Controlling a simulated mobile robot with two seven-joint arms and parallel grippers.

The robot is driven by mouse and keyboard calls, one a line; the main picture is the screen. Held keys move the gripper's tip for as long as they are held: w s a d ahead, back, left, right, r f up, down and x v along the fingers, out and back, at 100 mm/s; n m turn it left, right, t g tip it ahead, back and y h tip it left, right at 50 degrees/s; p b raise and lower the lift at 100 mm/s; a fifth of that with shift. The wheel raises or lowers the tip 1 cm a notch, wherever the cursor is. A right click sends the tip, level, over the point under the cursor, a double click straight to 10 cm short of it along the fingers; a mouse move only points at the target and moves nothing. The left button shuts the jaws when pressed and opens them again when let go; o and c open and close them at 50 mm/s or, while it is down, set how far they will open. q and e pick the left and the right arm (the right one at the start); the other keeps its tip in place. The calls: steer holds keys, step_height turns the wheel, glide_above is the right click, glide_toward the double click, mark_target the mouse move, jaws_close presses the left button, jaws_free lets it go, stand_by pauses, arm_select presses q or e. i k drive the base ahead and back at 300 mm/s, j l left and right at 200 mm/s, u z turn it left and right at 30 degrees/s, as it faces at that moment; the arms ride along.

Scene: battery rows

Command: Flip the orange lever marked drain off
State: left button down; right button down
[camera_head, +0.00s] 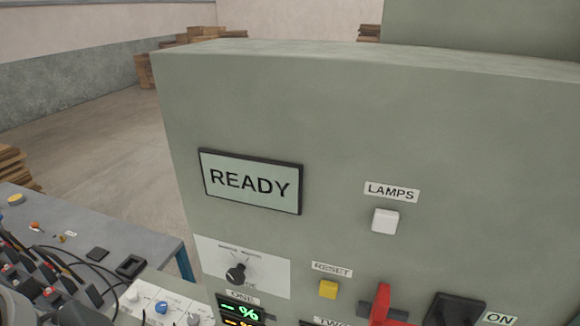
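No orange lever with a readable "drain" label shows in the head view. A small orange part (36,225) sits on the grey bench at the left, too small to identify. A red lever or handle (381,302) stands out from the green cabinet at the bottom edge, and its lower part is cut off. Neither of my grippers can be made out in this view.
The green cabinet (270,110) fills the right, with a READY display (250,181), a white LAMPS button (385,221), a yellow RESET button (328,289), a black knob (236,273) and a black switch (455,309) beside ON. The grey bench (100,225) holds cables and small parts.

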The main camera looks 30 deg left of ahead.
mark_target(34, 225)
steer(key=u, duration=2.55)
steer(key=i+j+z, duration=0.1)
steer(key=i+j, duration=0.2)
steer(key=i, duration=0.45)
steer(key=i+j+z, duration=0.1)
steer(key=i+j, duration=0.25)
steer(key=i, duration=0.35)
steer(key=i+j+z, duration=0.1)
steer(key=i+j, duration=0.3)
steer(key=i, duration=0.35)
steer(key=i+j+z, duration=0.1)
steer(key=i+j, duration=0.4)
steer(key=i, duration=0.2)
steer(key=i+j+z, duration=0.1)
steer(key=i+j, duration=0.4)
steer(key=i, duration=0.15)
